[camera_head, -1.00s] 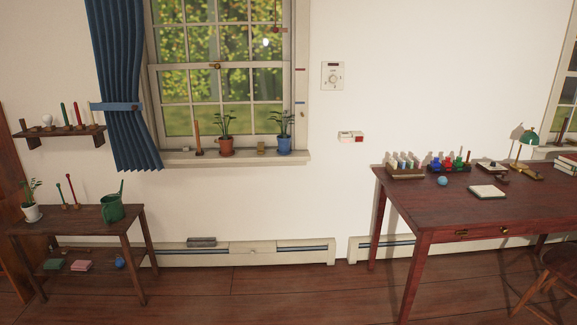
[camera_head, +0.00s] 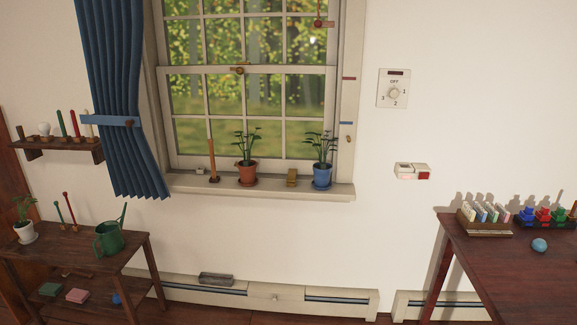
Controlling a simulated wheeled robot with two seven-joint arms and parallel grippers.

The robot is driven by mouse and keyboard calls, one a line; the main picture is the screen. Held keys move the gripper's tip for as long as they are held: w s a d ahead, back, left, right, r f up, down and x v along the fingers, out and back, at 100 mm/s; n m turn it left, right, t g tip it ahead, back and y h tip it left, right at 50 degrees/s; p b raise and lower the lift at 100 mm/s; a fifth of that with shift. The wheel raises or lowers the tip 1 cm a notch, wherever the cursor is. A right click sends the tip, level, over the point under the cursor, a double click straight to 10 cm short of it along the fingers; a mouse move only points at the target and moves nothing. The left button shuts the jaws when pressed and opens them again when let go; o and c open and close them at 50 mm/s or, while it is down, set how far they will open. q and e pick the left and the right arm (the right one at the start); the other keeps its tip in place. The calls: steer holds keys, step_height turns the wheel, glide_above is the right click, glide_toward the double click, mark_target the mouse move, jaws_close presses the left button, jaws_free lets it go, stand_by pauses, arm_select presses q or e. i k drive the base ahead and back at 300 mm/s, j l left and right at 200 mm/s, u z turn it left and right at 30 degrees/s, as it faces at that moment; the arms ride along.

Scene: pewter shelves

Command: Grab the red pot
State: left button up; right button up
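The red pot (camera_head: 246,173) is a terracotta-red flowerpot with a green leafy plant in it. It stands upright on a small saucer on the windowsill (camera_head: 320,190), below the window and left of a blue pot (camera_head: 322,176). Neither of my grippers shows in the head view, so I cannot see their state.
An orange candle (camera_head: 212,163) and a small brass-coloured object (camera_head: 291,178) stand beside the red pot. A side table (camera_head: 80,260) with a green watering can (camera_head: 109,239) is at left. A desk (camera_head: 490,270) is at right. A blue curtain (camera_head: 113,110) hangs left of the sill.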

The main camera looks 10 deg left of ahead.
mark_target(247, 168)
steer(key=i+l+u, duration=0.2)
steer(key=i, duration=0.45)
steer(key=i+l+u, duration=0.15)
steer(key=i, duration=0.55)
steer(key=i+l+u, duration=0.15)
steer(key=i+u, duration=0.2)
steer(key=i+l+u, duration=0.2)
steer(key=i+u, duration=0.15)
steer(key=i+l+u, duration=0.35)
